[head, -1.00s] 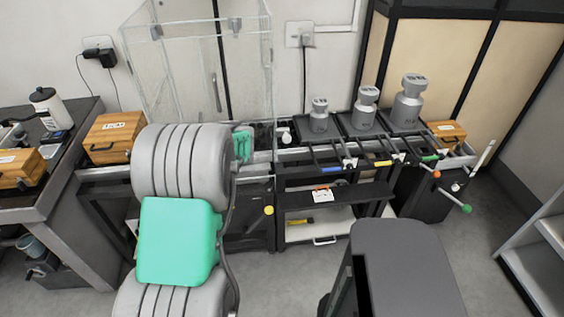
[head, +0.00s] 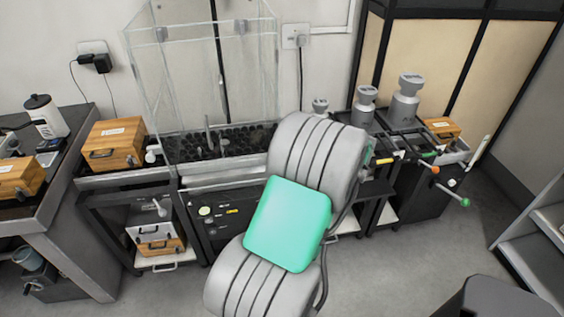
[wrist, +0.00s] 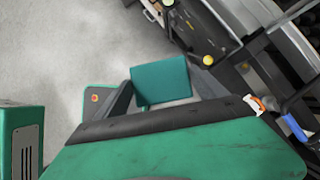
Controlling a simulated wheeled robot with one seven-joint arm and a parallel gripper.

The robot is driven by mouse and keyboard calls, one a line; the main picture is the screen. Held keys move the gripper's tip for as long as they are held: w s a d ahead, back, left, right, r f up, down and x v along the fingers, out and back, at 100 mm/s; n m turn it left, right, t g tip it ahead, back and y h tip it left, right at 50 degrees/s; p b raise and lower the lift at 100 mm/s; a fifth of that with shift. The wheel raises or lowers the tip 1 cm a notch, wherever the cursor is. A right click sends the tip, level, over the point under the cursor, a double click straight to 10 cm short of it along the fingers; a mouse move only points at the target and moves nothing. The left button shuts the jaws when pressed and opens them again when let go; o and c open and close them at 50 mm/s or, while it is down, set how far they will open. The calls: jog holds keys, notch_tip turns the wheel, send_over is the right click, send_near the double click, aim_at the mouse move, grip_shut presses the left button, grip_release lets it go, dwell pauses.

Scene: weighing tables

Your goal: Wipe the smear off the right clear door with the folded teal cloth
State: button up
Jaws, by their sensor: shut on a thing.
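The folded teal cloth (wrist: 163,82) shows in the wrist view as a flat square at my gripper's fingers. My gripper (wrist: 128,98) is shut on it, over the floor beside the dark carts. In the head view my arm hides most of the gripper and the cloth. The clear enclosure (head: 180,85) stands at the back, left of my arm, with its clear panes and a pale vertical handle (head: 208,132) in view. Its right clear pane (head: 250,75) is see-through, and I cannot make out a smear on it. The gripper is apart from the enclosure, to its right.
Grey weights (head: 405,98) stand on a dark rack to the right, with colour-tipped rods sticking out in front. A wooden box (head: 116,147) sits left of the enclosure. A dark bin-like shape (head: 495,300) is at the lower right. Grey floor is open in front.

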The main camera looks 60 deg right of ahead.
jog(key=shift+m+t+h, duration=0.3)
jog(key=shift+m+t, duration=0.4)
jog(key=shift+t, duration=0.1)
jog(key=w+f+b, duration=0.1)
jog(key=w+d+f+b, duration=0.1)
jog(key=w+b, duration=0.1)
jog(key=w+d+f+b, duration=0.1)
jog(key=shift+w+d+f+b, duration=0.25)
jog(key=shift+f+b, duration=0.05)
jog(key=shift+w+d+r+m+t+h+b, duration=1.25)
jog(key=shift+w+m+h+b, duration=0.8)
jog(key=shift+h+b, duration=1.45)
jog(key=shift+w+d+r+m+t+h+b, duration=0.9)
jog(key=shift+w+m+t+h+b, duration=0.75)
jog(key=shift+w+h+b, duration=1.65)
jog(key=shift+w+d+r+m+t+h+b, duration=1.1)
jog(key=shift+m+h+b, duration=1.4)
jog(key=shift+b, duration=1.9)
jog(key=shift+w+d+r+n+h+p, duration=0.2)
jog(key=shift+w+d+n+h+p, duration=0.2)
jog(key=shift+w+d+p, duration=0.25)
jog(key=shift+s, duration=0.1)
